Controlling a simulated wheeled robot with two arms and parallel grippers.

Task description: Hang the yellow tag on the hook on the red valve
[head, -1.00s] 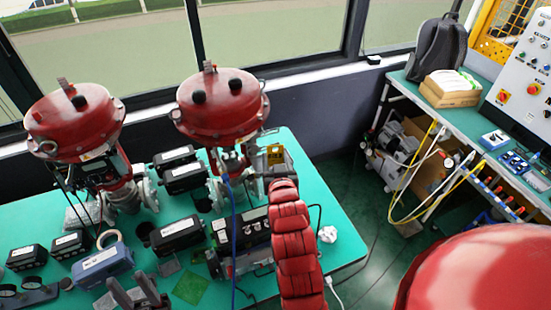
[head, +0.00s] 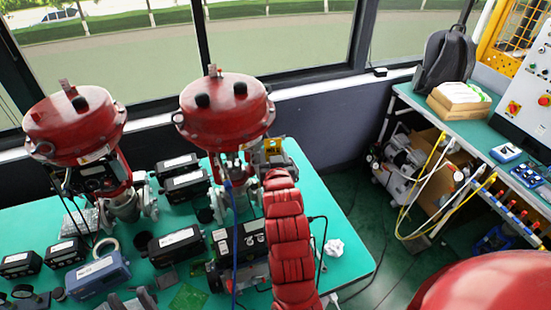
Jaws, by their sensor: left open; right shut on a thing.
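Two red valves with round domed tops stand on the green table, one at the left (head: 75,120) and one nearer the middle (head: 224,112). The small yellow tag (head: 273,145) is just right of the middle valve's stem, below its dome. My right gripper (head: 268,158) is shut on the tag; my red arm hides much of the gripper. I cannot make out the hook, or tell whether the tag touches the valve.
Several black boxes (head: 176,240) and a blue box (head: 97,276) crowd the green table (head: 340,222). A blue cable (head: 235,240) hangs in front of the middle valve. A white crumpled thing (head: 334,247) lies near the table's right side. A second bench stands at right.

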